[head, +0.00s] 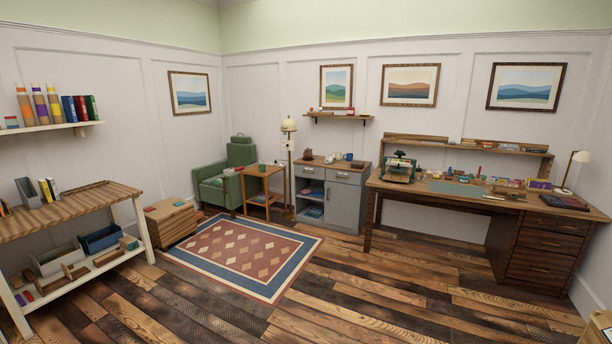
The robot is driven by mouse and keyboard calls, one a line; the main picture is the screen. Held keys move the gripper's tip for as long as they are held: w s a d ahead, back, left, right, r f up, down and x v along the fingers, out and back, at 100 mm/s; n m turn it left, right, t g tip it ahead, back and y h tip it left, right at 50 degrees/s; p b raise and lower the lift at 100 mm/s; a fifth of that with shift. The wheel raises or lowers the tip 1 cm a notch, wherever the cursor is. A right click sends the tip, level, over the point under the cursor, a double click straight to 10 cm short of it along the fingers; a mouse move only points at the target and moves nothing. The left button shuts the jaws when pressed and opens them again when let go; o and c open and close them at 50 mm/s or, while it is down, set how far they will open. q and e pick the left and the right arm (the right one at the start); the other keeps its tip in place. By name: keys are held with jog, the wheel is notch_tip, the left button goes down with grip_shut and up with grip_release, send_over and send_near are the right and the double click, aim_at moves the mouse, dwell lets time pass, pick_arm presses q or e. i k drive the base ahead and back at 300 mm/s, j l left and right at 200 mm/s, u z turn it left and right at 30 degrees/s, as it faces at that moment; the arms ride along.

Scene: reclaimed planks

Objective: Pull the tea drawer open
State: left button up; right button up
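A grey cabinet (344,205) with a wooden top stands against the far wall, right of the floor lamp. It has two drawers side by side under its top, a left drawer (309,172) and a right drawer (346,178), each with a handle. Both look shut. No label is readable, so I cannot tell which is the tea drawer. The desk on the right also has shut drawers (541,242). Neither of my grippers is in view.
A patterned rug (238,287) lies on the plank floor before the cabinet. A green armchair (212,186), a small side table (262,172) and a floor lamp (289,126) stand left of it. The desk (378,184) stands right. Floor between is clear.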

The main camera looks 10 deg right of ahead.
aim_at(316, 173)
jog(key=z, duration=0.55)
jog(key=i, duration=4.95)
